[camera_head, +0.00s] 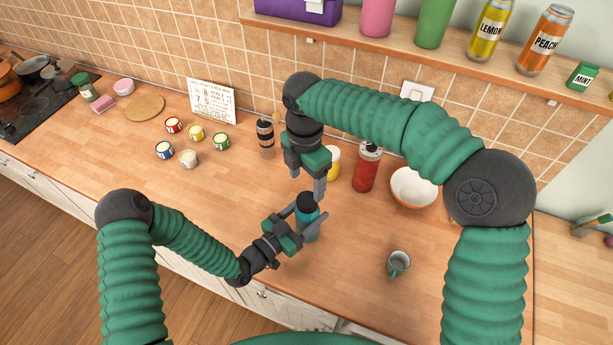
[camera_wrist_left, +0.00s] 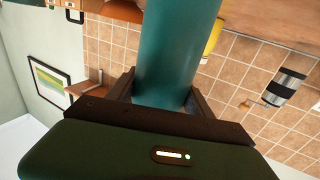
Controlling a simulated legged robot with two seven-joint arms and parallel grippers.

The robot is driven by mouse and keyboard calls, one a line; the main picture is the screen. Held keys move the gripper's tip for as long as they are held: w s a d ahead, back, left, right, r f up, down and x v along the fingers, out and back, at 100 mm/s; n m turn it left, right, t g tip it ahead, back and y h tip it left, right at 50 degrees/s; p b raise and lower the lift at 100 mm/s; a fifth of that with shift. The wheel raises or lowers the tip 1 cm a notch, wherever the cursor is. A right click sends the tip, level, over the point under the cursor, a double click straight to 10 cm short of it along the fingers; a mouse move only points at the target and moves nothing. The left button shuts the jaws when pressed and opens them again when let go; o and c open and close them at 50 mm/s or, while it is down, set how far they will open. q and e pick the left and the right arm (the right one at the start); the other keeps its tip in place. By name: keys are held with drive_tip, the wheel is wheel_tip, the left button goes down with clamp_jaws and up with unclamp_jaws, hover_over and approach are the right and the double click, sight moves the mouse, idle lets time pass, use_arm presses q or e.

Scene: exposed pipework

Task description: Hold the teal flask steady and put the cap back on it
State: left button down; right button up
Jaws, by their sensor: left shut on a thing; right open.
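The teal flask (camera_head: 308,229) stands upright near the counter's front edge. My left gripper (camera_head: 302,226) is shut around its body from the left. In the left wrist view the flask's teal body (camera_wrist_left: 178,48) fills the gap between the left fingers (camera_wrist_left: 163,92). A dark cap (camera_head: 306,203) appears to be on top of the flask. I cannot tell how firmly it sits. My right gripper (camera_head: 307,185) is open and points down right above the cap, its fingers near the cap's upper edge.
A red bottle (camera_head: 365,168), a yellow item (camera_head: 333,162) and a white bowl (camera_head: 413,187) stand behind to the right. A grey mug (camera_head: 398,263) is at front right. A black-banded jar (camera_head: 265,138) and several small tins (camera_head: 189,158) are at back left. The counter left of the flask is clear.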

sight(307, 199)
drive_tip(key=shift+w+r+n, duration=0.1)
drive_tip(key=shift+r+n, duration=0.1)
drive_tip(key=shift+n, duration=0.3)
wheel_tip(307, 199, down, 8)
idle(0.4)
drive_tip(key=shift+c, duration=0.2)
